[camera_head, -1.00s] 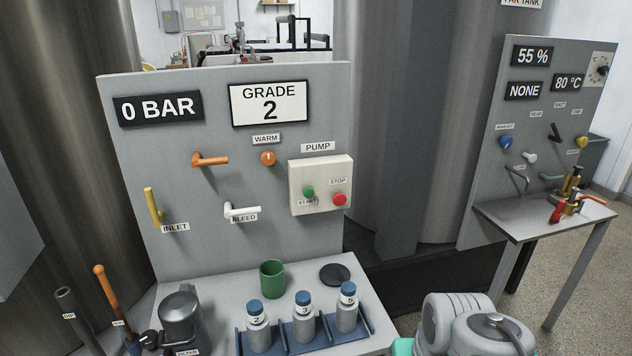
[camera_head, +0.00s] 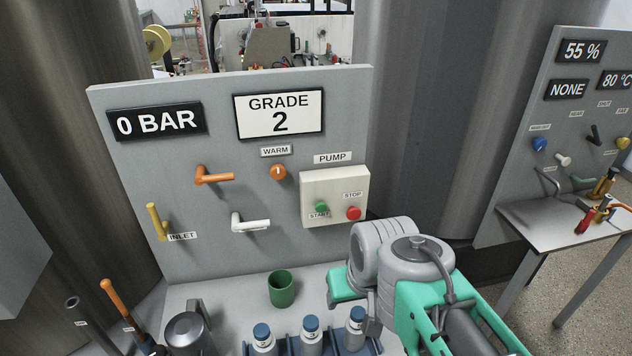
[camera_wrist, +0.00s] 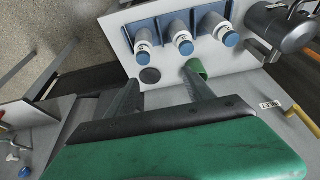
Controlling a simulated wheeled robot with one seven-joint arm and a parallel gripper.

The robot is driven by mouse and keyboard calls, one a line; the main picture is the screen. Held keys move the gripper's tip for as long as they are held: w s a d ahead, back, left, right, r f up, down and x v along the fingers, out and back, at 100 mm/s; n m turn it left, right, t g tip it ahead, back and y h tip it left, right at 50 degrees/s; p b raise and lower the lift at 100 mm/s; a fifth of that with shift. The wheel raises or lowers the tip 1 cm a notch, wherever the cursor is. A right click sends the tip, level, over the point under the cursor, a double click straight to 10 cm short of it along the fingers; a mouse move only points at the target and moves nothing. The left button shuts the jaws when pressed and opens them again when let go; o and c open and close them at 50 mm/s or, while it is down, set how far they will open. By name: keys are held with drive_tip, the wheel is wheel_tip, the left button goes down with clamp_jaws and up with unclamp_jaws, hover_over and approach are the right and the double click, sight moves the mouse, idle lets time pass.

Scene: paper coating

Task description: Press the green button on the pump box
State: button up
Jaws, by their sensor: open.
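The pump box (camera_head: 336,184) is a cream box on the right of the grey panel, under a PUMP label. Its green button (camera_head: 321,207) is at the lower left by the START label, and a red button (camera_head: 353,213) sits to its right by STOP. My arm is low and to the right of the box in the head view, apart from the green button. My gripper (camera_wrist: 162,88) is open and empty in the wrist view, its two dark fingers spread over the shelf and panel foot. The pump box does not show in the wrist view.
A green cup (camera_head: 282,288) stands on the shelf behind a blue rack of blue-capped bottles (camera_head: 310,338). An orange lever (camera_head: 212,175), a white lever (camera_head: 250,223) and a yellow lever (camera_head: 155,220) stick out of the panel. A dark pot (camera_head: 186,335) stands at left.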

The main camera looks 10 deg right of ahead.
wheel_tip(320, 180, up, 10)
drive_tip(key=t+p, duration=0.1)
drive_tip(key=p, duration=0.2)
drive_tip(key=shift+w+f, duration=0.2)
drive_tip(key=shift+w, duration=0.15)
drive_tip(key=shift+f, duration=0.2)
clamp_jaws()
idle(0.6)
